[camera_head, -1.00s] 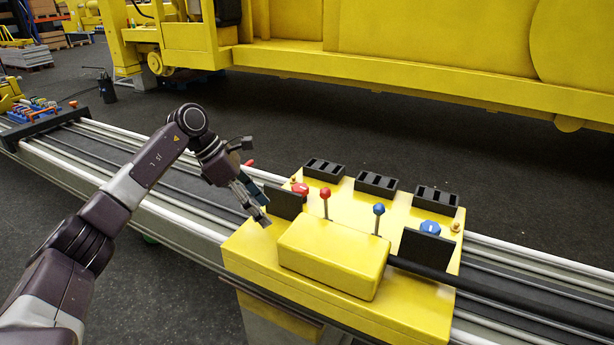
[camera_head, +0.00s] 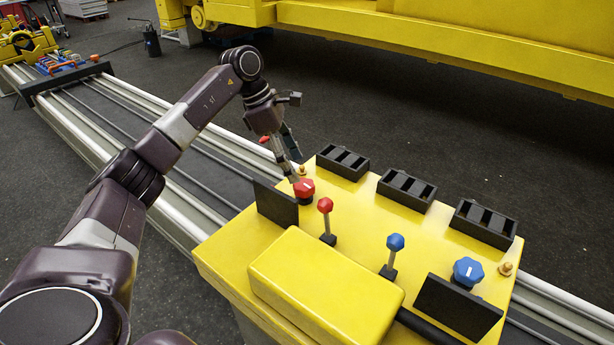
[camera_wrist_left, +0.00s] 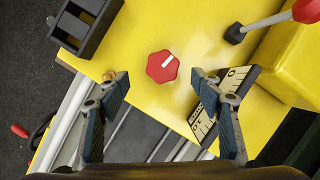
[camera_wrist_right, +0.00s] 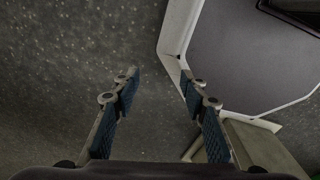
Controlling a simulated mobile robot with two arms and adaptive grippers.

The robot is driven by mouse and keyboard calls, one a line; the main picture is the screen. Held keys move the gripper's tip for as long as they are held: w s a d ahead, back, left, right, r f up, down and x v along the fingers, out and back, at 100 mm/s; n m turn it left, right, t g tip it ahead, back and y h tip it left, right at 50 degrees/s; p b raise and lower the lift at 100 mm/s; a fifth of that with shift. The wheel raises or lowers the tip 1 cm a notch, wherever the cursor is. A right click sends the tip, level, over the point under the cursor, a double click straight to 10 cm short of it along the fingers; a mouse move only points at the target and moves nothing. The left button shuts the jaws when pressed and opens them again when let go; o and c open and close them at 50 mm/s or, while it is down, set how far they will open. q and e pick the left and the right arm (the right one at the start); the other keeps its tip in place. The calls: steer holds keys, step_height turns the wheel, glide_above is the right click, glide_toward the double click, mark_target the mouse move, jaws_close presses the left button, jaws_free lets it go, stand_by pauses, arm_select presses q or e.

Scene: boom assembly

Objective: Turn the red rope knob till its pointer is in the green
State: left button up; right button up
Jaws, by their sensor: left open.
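The red rope knob (camera_head: 304,190) sits on the left end of the yellow control box, with a white pointer mark on top. In the left wrist view the knob (camera_wrist_left: 162,66) lies ahead of the fingertips, its white mark slanting to the upper right. My left gripper (camera_head: 293,170) is beside and above the knob in the head view; in the left wrist view its fingers (camera_wrist_left: 160,78) are spread and empty. A black plate with a printed scale (camera_wrist_left: 222,100) stands by the right finger; I see no green on it. My right gripper (camera_wrist_right: 160,80) is open and empty over the floor.
A red-topped lever (camera_head: 326,222) and a blue-topped lever (camera_head: 391,256) stand on the box. A blue knob (camera_head: 467,272) is at its right. A black plate (camera_head: 276,205) rises beside the red knob. Black slotted holders (camera_head: 406,190) line the back edge.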

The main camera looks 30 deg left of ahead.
mark_target(304, 184)
arm_select(q)
steer(key=x, duration=0.1)
steer(key=p+x, duration=0.1)
steer(key=x, duration=0.2)
steer(key=shift+s+d+f, duration=0.2)
steer(key=shift+d+f, duration=0.05)
steer(key=shift+f, duration=0.05)
steer(key=shift+w+d+f, duration=0.1)
steer(key=shift+w+f, duration=0.15)
steer(key=shift+f, duration=0.3)
steer(key=shift+s, duration=0.1)
steer(key=shift+c, duration=0.6)
steer(key=c, duration=1)
steer(key=shift+n+t, duration=0.3)
steer(key=shift+n, duration=0.4)
steer(key=shift+c, duration=0.2)
steer(key=shift+d+r+n+t+y+b, duration=0.1)
steer(key=shift+n+t+y+b, duration=0.35)
steer(key=shift+n, duration=0.85)
steer(key=o, duration=1.2)
steer(key=shift+c, duration=0.2)
